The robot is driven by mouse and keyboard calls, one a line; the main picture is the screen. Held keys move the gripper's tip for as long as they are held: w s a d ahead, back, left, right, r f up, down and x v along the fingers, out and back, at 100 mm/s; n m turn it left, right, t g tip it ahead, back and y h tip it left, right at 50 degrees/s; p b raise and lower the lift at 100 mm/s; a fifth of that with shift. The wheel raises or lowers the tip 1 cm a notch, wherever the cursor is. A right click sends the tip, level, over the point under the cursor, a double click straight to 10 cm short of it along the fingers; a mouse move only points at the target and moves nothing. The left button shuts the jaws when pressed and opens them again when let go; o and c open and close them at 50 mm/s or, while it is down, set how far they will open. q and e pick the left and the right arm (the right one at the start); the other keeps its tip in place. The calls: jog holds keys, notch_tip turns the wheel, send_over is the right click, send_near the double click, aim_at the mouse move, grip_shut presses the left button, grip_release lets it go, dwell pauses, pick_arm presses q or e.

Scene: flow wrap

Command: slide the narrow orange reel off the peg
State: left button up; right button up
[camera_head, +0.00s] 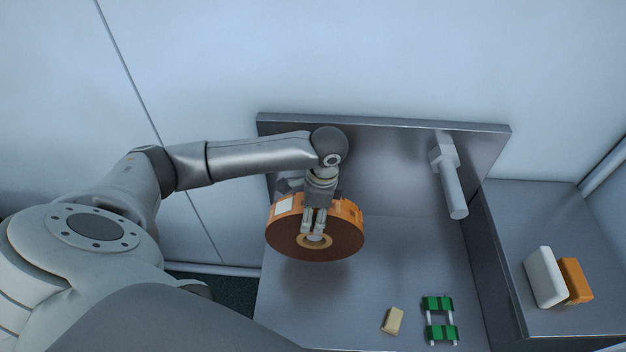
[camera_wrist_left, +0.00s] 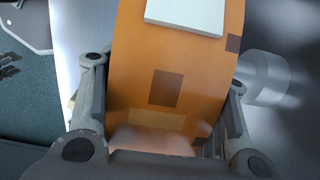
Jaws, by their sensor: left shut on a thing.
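The narrow orange reel (camera_head: 349,211) has an orange rim with a white label and a dark brown side face. It stands on edge in front of the back panel. A pale round end shows in its hub, seemingly the peg (camera_head: 315,239). In the left wrist view the reel (camera_wrist_left: 178,60) fills the space between the fingers, and a grey cylinder (camera_wrist_left: 265,78) shows on its right, toward the panel. My left gripper (camera_head: 313,222) reaches down over the reel from above and is shut on it. How far along the peg the reel sits is unclear. My right gripper is not in view.
A bare grey peg (camera_head: 454,190) sticks out of the panel (camera_head: 390,140) on the right. On the surface below lie a beige block (camera_head: 392,321) and a green-ended part (camera_head: 439,319). White (camera_head: 543,277) and orange (camera_head: 575,281) blocks stand on the right-hand bench.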

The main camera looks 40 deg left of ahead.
pick_arm(q)
jog(key=shift+s+d+r+p, duration=0.3)
jog(key=shift+s+p, duration=0.15)
jog(key=shift+p, duration=0.25)
jog(key=s+d+p, duration=0.4)
jog(key=s+p, duration=0.3)
jog(key=shift+s+d+r, duration=0.25)
jog(key=shift+s+d, duration=0.1)
dwell(0.4)
